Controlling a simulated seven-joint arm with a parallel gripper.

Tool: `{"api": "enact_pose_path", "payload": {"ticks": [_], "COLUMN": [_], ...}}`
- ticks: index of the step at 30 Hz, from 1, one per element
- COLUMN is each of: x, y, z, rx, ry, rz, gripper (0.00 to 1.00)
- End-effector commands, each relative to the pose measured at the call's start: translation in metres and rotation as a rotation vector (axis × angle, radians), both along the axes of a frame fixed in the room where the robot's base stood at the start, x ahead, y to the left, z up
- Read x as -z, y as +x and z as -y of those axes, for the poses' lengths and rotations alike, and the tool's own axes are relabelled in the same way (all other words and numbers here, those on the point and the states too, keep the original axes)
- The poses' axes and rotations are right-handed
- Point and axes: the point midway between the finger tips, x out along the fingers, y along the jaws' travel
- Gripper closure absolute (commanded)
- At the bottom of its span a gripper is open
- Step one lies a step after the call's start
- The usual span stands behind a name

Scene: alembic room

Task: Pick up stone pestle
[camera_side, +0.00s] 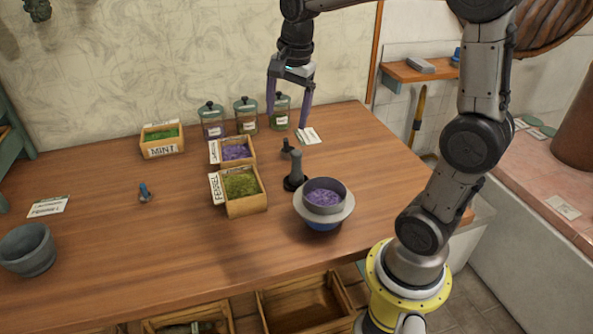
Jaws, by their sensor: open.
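A dark grey upright piece (294,172) with a wider foot, which looks like the stone pestle, stands on the table between the fennel box and the bowl. My gripper (287,126) points down with its two fingers apart and nothing between them. In the picture it is above the dark piece, with a clear gap. A smaller dark object (286,147) stands just behind the piece; I cannot tell what it is. A grey stone mortar (27,250) sits at the table's left front edge and looks empty.
A fennel box (246,206), a lavender-coloured box (220,154) and a mint box (161,149) stand left. Lidded jars (247,122) line the back. A small blue-topped item (144,193) lies in clear table space.

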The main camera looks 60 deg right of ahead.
Motion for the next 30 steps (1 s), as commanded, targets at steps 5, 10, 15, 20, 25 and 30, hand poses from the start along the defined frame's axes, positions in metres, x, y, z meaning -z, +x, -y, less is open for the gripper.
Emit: {"api": "enact_pose_path", "payload": {"ticks": [5, 10, 15, 20, 25, 30], "x": [0.045, 0.072, 0.090, 0.121, 0.147, 0.158], "y": [0.021, 0.017, 0.014, 0.014, 0.014, 0.014], "z": [0.047, 0.066, 0.069, 0.068, 0.068, 0.068], "rx": [0.137, 0.185, 0.193, 0.192, 0.191, 0.190], "ry": [0.045, 0.070, 0.072, 0.072, 0.072, 0.071], "rz": [-0.109, -0.167, -0.173, -0.174, -0.171, -0.169], "gripper": [0.14, 0.14, 0.14, 0.14, 0.14, 0.14]}}
